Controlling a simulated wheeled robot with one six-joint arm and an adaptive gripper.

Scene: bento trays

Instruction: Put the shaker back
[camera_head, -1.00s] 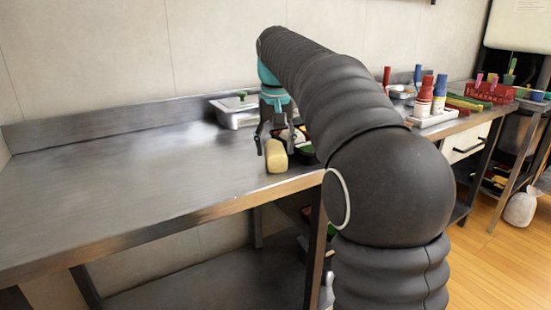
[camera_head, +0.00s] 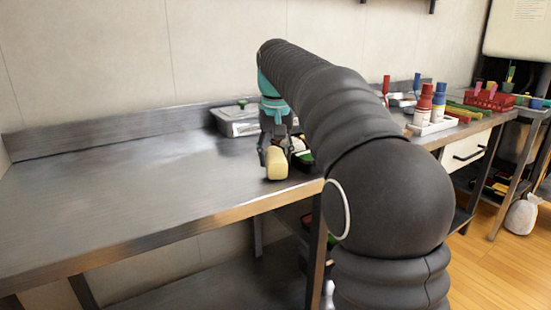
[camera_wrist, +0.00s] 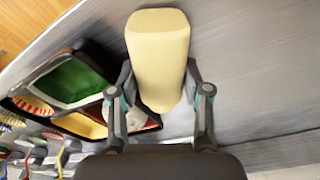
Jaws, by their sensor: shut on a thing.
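The shaker (camera_head: 277,167) is a pale yellow, rounded block shape near the front edge of the steel counter. It also shows in the wrist view (camera_wrist: 158,45), between the two fingers. My gripper (camera_wrist: 158,85) is shut on it, one finger at each side. In the head view my gripper (camera_head: 275,152) points down over it. I cannot tell whether the shaker still touches the counter.
A dark bento tray (camera_wrist: 112,72) with a green compartment lies close to the left finger. A lidded metal container (camera_head: 232,127) stands behind. A white tray (camera_head: 430,129) of red- and blue-topped bottles stands right. The counter's left side (camera_head: 120,190) is clear.

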